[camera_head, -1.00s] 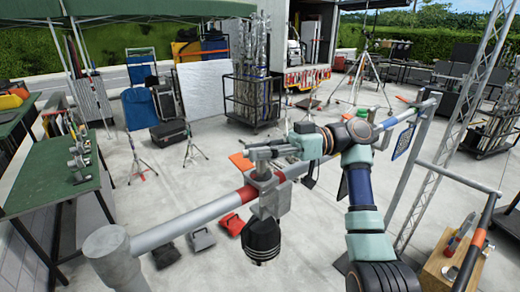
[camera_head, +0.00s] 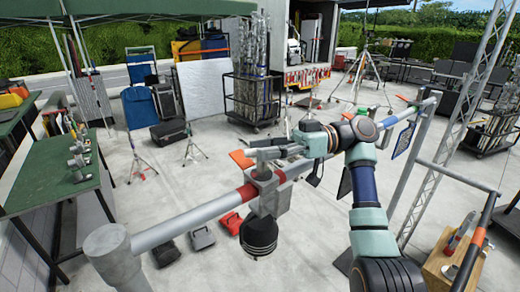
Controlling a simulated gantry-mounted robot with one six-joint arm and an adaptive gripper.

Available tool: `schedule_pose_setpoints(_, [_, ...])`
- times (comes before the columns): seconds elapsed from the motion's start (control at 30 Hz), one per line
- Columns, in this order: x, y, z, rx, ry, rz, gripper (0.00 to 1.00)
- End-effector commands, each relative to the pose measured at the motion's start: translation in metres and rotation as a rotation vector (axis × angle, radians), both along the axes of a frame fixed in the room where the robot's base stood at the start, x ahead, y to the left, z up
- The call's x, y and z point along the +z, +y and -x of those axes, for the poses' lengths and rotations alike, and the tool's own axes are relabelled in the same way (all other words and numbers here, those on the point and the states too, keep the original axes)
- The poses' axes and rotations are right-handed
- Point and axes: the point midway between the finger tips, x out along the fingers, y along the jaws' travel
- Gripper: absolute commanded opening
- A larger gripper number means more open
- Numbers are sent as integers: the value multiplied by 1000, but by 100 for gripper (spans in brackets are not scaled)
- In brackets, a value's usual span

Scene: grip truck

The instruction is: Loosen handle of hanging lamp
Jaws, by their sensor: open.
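The hanging lamp (camera_head: 259,235) is black and round and hangs under the grey horizontal pipe (camera_head: 190,224) from a grey clamp (camera_head: 268,194). The pipe has red bands on both sides of the clamp. My gripper (camera_head: 258,146) reaches in from the right, and its fingers are at the top of the clamp, just above the pipe. The fingers are open, and I cannot tell whether they touch the clamp. The lamp's handle is too small to make out and is partly hidden by the fingers.
A green table (camera_head: 55,180) with clamps stands at the left. A lattice truss (camera_head: 450,130) rises at the right, near a wooden box (camera_head: 440,262). A cart of metal stands (camera_head: 252,95) is behind. Red and grey items lie on the floor below the pipe.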

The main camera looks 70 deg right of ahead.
Motion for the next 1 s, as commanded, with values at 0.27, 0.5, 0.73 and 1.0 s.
schedule_pose_setpoints(0.27, [1, -34, 40, -2, 0, -3, 48])
schedule_pose_setpoints(0.5, [0, -40, 49, 0, -1, -1, 48])
schedule_pose_setpoints(0.73, [0, -40, 49, 0, -1, -1, 48])
schedule_pose_setpoints(1.0, [0, -40, 49, 0, -1, -1, 48])
